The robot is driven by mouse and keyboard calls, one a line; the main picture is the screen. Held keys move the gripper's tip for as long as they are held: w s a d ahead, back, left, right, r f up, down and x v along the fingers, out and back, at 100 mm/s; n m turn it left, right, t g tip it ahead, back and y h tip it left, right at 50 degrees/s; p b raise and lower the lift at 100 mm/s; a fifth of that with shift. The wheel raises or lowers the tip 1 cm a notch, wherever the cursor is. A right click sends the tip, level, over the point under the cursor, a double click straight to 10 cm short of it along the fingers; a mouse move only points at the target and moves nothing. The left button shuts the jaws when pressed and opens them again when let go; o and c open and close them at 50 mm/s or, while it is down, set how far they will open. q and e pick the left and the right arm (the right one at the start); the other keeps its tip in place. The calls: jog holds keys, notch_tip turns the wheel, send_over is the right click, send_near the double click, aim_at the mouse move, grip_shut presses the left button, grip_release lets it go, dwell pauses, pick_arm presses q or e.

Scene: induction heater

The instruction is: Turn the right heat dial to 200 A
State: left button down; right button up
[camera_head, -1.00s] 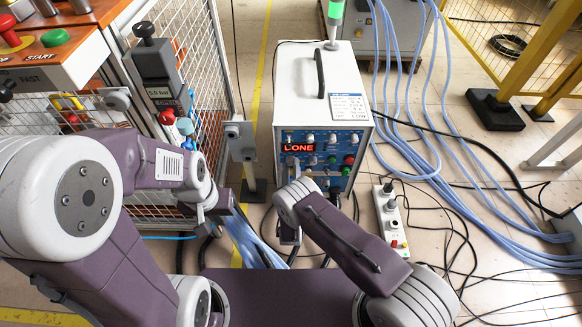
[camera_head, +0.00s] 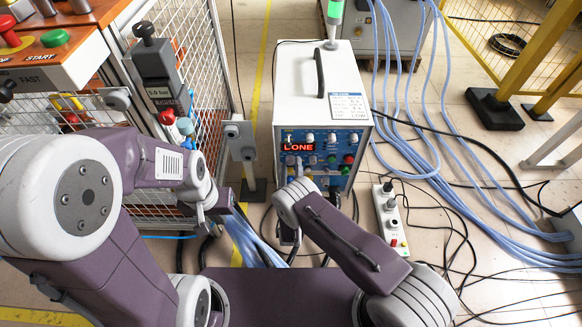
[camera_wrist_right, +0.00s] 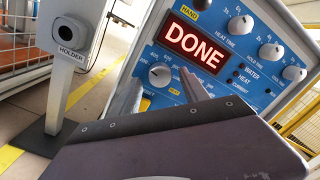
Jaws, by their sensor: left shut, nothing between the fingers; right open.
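The white induction heater (camera_head: 322,85) stands upright with its blue control panel facing me. The red display (camera_head: 299,147) is partly covered in the head view; in the right wrist view it reads DONE (camera_wrist_right: 187,36). A grey dial (camera_wrist_right: 160,75) with a printed scale sits below the display. My right gripper (camera_wrist_right: 160,92) is open, its fingers at the panel on either side of this dial; contact cannot be told. I cannot tell whether this is the right heat dial or read its setting. My left gripper (camera_head: 232,203) is shut and empty, left of the heater.
A holder post (camera_head: 240,150) stands left of the heater. A power strip (camera_head: 390,220) and blue cables (camera_head: 470,215) lie to the right.

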jog(key=s+p, duration=0.3)
jog(key=s, duration=0.5)
jog(key=shift+s+f+p, duration=0.25)
jog(key=shift+s+p, duration=0.1)
jog(key=shift+p, duration=0.05)
